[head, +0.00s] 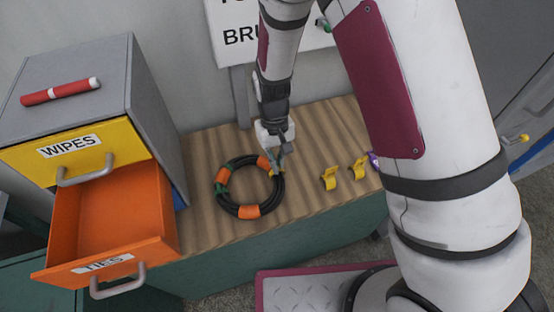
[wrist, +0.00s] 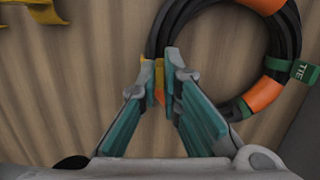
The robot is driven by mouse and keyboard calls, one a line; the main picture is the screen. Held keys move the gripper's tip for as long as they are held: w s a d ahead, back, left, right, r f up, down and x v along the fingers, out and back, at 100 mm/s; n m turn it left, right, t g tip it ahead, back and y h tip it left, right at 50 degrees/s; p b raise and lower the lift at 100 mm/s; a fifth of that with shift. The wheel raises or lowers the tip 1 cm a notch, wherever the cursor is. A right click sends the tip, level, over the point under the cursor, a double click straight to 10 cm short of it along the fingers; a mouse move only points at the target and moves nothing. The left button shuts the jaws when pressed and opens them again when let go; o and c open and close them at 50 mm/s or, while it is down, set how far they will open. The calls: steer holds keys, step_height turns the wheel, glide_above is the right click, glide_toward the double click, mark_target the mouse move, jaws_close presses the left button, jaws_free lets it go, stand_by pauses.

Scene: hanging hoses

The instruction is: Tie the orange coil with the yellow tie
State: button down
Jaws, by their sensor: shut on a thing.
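The coil (head: 219,191) is a black hose with orange bands, lying flat on the wooden bench top. It also shows at the upper right in the wrist view (wrist: 292,35). My gripper (head: 279,165) is at the coil's right side, pointing down. In the wrist view my gripper (wrist: 161,78) is shut on a yellow tie (wrist: 159,72), held between the fingertips at the hose's edge. I cannot tell whether this tie goes around the hose. Two more yellow ties (head: 328,179) (head: 359,167) lie to the right on the bench.
A green tie (wrist: 305,72) is on the coil's other side. A purple item (head: 374,160) is at the bench's right, partly behind my arm. An open orange drawer (head: 108,222) labelled TIES and a yellow WIPES drawer (head: 38,156) stand left. Bare bench (head: 305,135) lies behind the yellow ties.

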steer(key=shift+f, duration=0.6)
stand_by(0.3)
steer(key=c, duration=1.7)
jaws_free()
steer(key=shift+r, duration=0.1)
